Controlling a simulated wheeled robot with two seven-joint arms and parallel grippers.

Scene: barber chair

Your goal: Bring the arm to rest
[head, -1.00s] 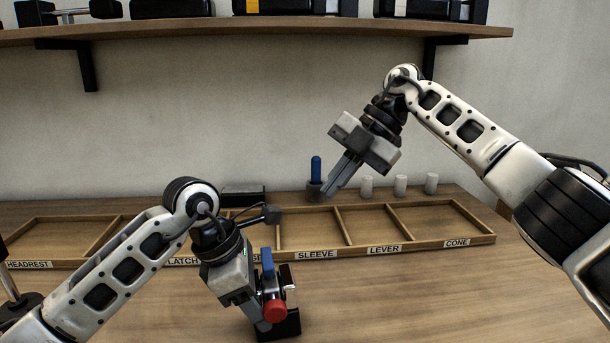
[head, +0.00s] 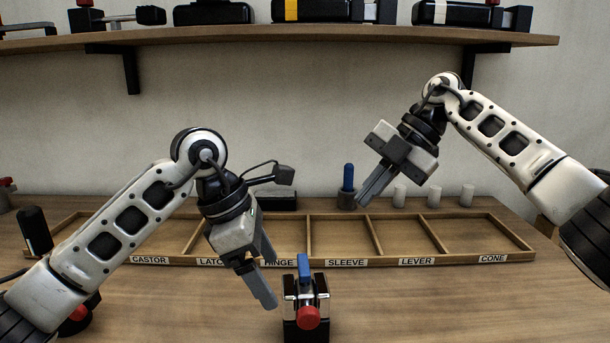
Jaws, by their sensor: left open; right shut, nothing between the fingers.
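My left gripper (head: 262,272) hangs over the table just left of a small black and chrome device (head: 305,315) with a blue lever (head: 303,268) and a red knob (head: 308,317). It is open and holds nothing; its fingers appear apart from the device. My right gripper (head: 374,187) is raised at the right, pointing down and left in front of the back wall. Its fingers are shut together with nothing between them.
A wooden tray (head: 533,257) with labelled compartments crosses the table. Behind it stand a blue-topped item in a dark cup (head: 347,199) and white cylinders (head: 434,196). A wall shelf (head: 230,38) holds black devices. The front right table is clear.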

